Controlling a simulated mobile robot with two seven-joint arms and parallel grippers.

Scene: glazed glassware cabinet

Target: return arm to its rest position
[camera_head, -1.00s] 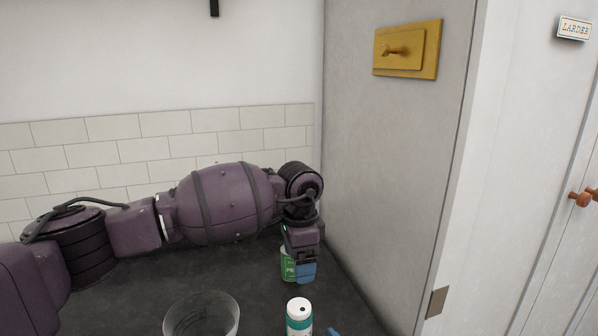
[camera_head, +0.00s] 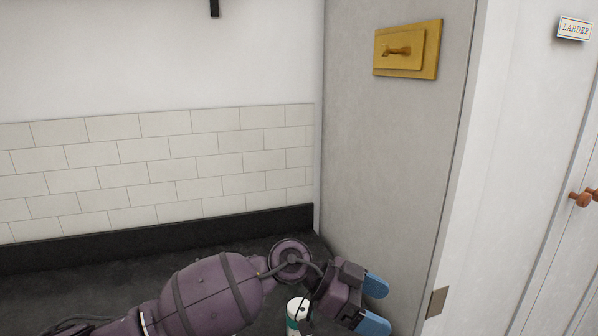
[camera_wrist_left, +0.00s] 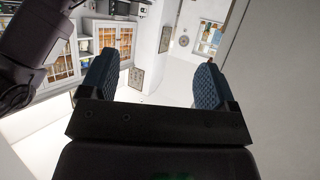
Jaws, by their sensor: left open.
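My left gripper (camera_head: 376,304) is at the bottom of the head view, right of centre. Its two blue fingers are spread apart and point to the right, with nothing between them. In the left wrist view the gripper (camera_wrist_left: 155,88) also shows open and empty, with a tilted view of the room beyond the fingers. My purple left arm runs in from the lower left to it. My right gripper is in neither view.
A white and teal bottle (camera_head: 295,312) stands on the dark worktop (camera_head: 40,285), partly hidden by my left arm. A grey panel (camera_head: 390,170) with a brass switch plate (camera_head: 428,62) rises close to the gripper. White cupboard doors (camera_head: 530,190) stand at the right.

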